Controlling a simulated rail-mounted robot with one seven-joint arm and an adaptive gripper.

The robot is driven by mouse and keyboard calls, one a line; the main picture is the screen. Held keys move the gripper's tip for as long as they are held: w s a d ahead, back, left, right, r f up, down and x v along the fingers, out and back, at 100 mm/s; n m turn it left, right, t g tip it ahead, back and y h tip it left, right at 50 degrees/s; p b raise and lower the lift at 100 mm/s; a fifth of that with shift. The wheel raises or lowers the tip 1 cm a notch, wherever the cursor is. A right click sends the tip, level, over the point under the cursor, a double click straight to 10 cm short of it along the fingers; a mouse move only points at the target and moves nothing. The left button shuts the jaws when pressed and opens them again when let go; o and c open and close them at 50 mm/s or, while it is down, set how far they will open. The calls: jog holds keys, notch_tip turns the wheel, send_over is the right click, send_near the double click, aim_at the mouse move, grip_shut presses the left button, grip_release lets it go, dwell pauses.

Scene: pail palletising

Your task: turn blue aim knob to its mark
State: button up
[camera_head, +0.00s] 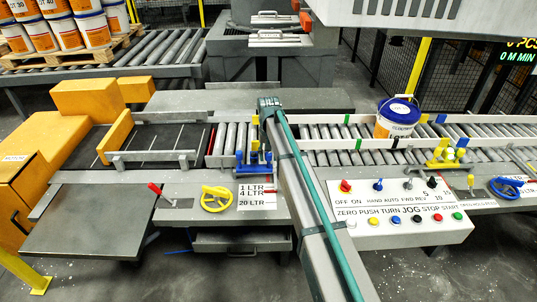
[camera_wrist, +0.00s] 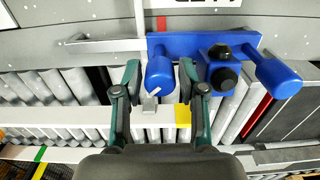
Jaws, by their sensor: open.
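A blue bracket (camera_wrist: 190,45) carries a round blue knob (camera_wrist: 158,72) at its left in the wrist view, with a short white line at its near edge and a small grey tab (camera_wrist: 150,103) just below. My gripper (camera_wrist: 159,88) is open, with one finger on each side of this knob. Whether the fingers touch it I cannot tell. In the head view the blue fixture (camera_head: 254,163) stands at the conveyor edge beside my arm; my fingertips are not clearly visible there.
A yellow fixture (camera_head: 446,152) stands farther right along the rail. A white pail (camera_head: 397,118) with a blue band is on the roller conveyor. A control panel (camera_head: 400,227), yellow handwheel (camera_head: 217,198) and blue handwheel (camera_head: 506,187) line the front.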

jog(key=shift+f, duration=0.25)
grip_shut()
jog(key=shift+n, duration=0.4)
jog(key=n+b, duration=0.1)
jog(key=n, duration=0.2)
jog(key=shift+w+n, duration=0.1)
jog(key=shift+n, duration=2.4)
jog(key=shift+r, duration=0.1)
